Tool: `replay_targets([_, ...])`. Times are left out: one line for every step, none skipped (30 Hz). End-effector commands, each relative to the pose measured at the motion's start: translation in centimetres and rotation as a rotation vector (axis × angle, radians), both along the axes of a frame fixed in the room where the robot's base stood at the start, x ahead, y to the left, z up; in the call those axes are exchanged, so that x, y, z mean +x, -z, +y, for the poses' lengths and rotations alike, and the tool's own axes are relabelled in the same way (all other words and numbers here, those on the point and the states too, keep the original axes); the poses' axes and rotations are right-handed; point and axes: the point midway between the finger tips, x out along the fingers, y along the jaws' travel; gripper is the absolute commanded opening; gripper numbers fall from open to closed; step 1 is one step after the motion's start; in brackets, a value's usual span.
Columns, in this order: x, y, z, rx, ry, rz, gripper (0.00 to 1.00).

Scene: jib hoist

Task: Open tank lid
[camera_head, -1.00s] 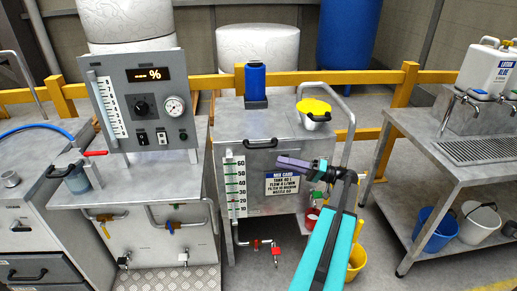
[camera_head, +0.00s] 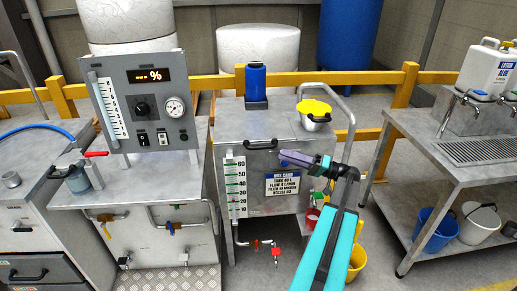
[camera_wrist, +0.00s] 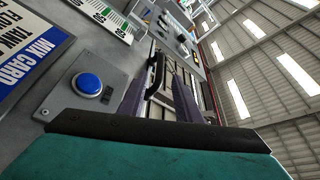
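The tank (camera_head: 225,180) is a grey metal box in the middle of the head view, with a level scale and a mix card on its front. Its flat lid (camera_head: 245,122) lies closed on top, with a black bar handle (camera_head: 260,143) at the front edge. The handle also shows in the wrist view (camera_wrist: 155,76), between the finger lines. My gripper (camera_head: 284,156) is just right of and slightly below the handle's right end, pointing left. In the wrist view its two fingers (camera_wrist: 158,92) are apart with a gap between them. Contact with the handle cannot be made out.
A blue button (camera_wrist: 90,83) on a grey plate is close beside my fingers. A gauge panel (camera_head: 145,100) stands left; a steel bench (camera_head: 425,145) stands right.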

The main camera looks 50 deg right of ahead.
Motion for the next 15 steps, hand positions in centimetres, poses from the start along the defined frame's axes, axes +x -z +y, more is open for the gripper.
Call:
replay_targets([0.6,-0.3,0.5,-0.001,-0.002,0.000,0.31])
replay_targets([1.0,-0.4,0.7,0.000,-0.003,-0.001,0.31])
replay_targets([1.5,-0.5,1.0,0.000,-0.003,-0.001,0.31])
replay_targets([1.8,-0.6,1.2,0.000,-0.001,0.000,0.31])
replay_targets([2.2,-0.7,1.4,0.000,-0.001,0.000,0.31])
replay_targets([2.6,-0.8,1.7,0.000,-0.003,-0.001,0.31])
replay_targets([3.0,-0.9,2.0,0.001,-0.003,0.000,0.31])
replay_targets([3.4,-1.0,2.2,0.001,-0.003,0.000,0.31])
replay_targets([3.9,-1.1,2.4,0.001,-0.002,0.000,0.31])
replay_targets([4.2,-1.2,2.6,0.001,-0.002,0.000,0.31])
replay_targets([4.6,-1.3,2.9,0.000,-0.002,0.000,0.31])
replay_targets([5.1,-1.4,3.2,0.000,-0.002,0.000,0.31])
replay_targets([5.4,-1.5,3.4,0.000,-0.002,0.000,0.31])
replay_targets([5.8,-1.6,3.5,0.000,-0.001,0.001,0.31])
replay_targets([6.2,-1.7,3.8,0.000,-0.002,0.000,0.31])
